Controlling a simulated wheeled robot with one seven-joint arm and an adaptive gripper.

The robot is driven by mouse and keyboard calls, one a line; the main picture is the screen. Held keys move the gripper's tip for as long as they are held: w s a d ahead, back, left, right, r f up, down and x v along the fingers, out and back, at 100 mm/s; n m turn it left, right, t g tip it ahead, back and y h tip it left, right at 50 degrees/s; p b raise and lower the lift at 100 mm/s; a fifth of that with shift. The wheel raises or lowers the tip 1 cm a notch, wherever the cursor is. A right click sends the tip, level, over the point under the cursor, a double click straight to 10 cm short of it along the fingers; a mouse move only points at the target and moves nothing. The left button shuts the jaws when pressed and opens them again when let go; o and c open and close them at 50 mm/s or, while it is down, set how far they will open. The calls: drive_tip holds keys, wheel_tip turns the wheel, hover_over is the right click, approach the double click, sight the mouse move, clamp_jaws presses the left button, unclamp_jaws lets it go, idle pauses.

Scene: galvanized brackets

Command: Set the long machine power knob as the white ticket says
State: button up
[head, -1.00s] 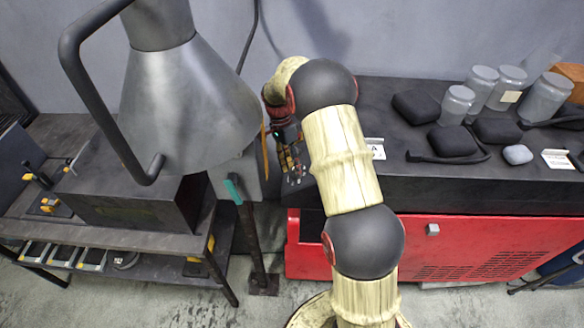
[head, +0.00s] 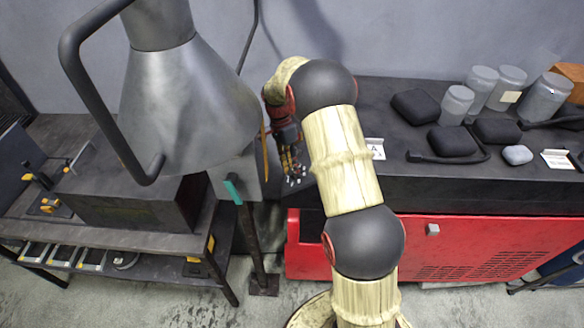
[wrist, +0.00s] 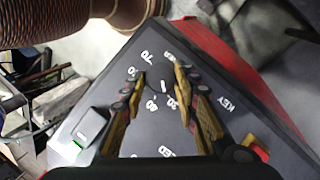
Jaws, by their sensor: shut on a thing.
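In the wrist view my gripper (wrist: 163,105) has its two yellow-and-dark fingers on either side of the dark power knob (wrist: 164,86), shut on it. A short white pointer mark shows on the knob. White numbers, among them 70, 50 and 30, ring it, partly hidden by the fingers; which one the pointer meets is hard to tell. In the head view my gripper (head: 292,170) is low beside the left end of the long red machine (head: 480,245), and my arm hides the knob. A white ticket (head: 376,149) with a letter like A stands behind my arm; its other text is unreadable.
A second white card (head: 558,159) lies at the right by grey jars (head: 457,104) and black cases (head: 415,105). A large metal cone (head: 185,110) stands left of my gripper. The wrist view shows a rocker switch (wrist: 90,126) and a red-and-yellow button (wrist: 257,150) on the panel.

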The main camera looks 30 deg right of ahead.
drive_tip(key=m+t+b, duration=0.2)
drive_tip(key=m, duration=0.1)
drive_tip(key=shift+s+a+h, duration=0.1)
drive_tip(key=shift+s+h, duration=0.05)
drive_tip(key=shift+h, duration=0.15)
drive_tip(key=shift+s+a+f+m+t+h+b, duration=0.1)
drive_tip(key=shift+m+t+h+b, duration=0.35)
drive_tip(key=shift+m+b, duration=0.75)
drive_tip(key=m+t+b, duration=0.1)
drive_tip(key=b, duration=0.2)
drive_tip(key=m+t+h+b, duration=0.1)
drive_tip(key=m+b, duration=0.1)
drive_tip(key=b, duration=0.1)
drive_tip(key=shift+s+a+f+m, duration=0.1)
drive_tip(key=shift+s+a+m, duration=0.05)
drive_tip(key=shift+m, duration=0.15)
drive_tip(key=shift+m+h+b, duration=0.25)
drive_tip(key=shift+m+b, duration=0.15)
drive_tip(key=shift+b, duration=0.35)
drive_tip(key=shift+r, duration=0.25)
drive_tip(key=o, duration=1.1)
